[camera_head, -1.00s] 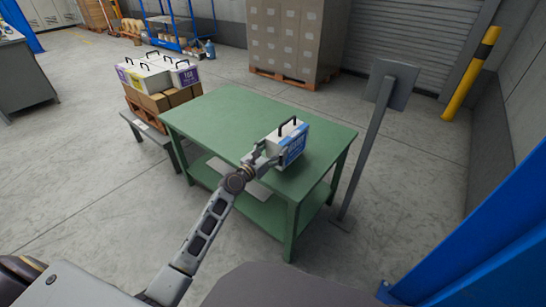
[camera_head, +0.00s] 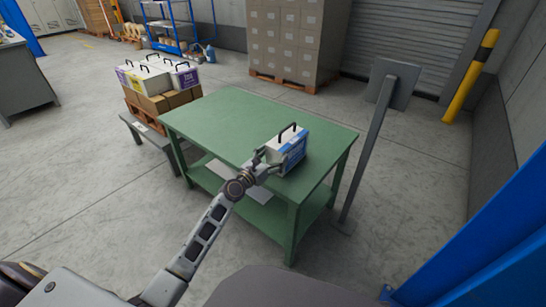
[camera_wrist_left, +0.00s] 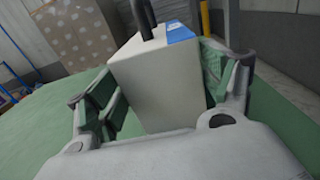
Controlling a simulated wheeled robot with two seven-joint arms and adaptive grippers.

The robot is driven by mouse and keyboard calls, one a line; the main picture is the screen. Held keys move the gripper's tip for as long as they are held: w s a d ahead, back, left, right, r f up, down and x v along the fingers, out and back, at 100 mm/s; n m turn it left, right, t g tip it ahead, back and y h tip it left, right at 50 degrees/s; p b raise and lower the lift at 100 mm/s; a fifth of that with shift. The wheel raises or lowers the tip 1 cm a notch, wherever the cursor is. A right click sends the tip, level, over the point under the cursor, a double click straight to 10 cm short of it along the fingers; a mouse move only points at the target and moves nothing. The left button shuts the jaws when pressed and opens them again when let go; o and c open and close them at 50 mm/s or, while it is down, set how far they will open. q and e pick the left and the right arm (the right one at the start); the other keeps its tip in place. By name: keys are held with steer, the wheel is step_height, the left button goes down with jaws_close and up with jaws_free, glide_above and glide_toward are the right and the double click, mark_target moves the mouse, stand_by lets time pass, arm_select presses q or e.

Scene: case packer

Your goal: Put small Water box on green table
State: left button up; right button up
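The small Water box (camera_head: 290,149), white and blue with a black top handle, stands upright on the right part of the green table (camera_head: 225,125). It appears to rest on the tabletop. My left gripper (camera_head: 266,164) is at the box's near left side. In the left wrist view, its two fingers (camera_wrist_left: 168,92) are spread on either side of the white box (camera_wrist_left: 160,85), with a gap by the left finger. The fingers look open. The box's bottom edge is partly hidden by the gripper there. My right gripper is not in view.
Several similar handled boxes (camera_head: 158,73) stand on brown cartons on a low bench at the left. A grey panel on a post (camera_head: 366,140) stands close to the table's right side. The left and middle tabletop is clear. Stacked cartons (camera_head: 290,40) stand behind.

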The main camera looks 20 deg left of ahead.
arm_select(q)
steer(key=shift+o, duration=1.1)
steer(key=shift+r, duration=0.1)
steer(key=v, duration=1.2)
stand_by(0.4)
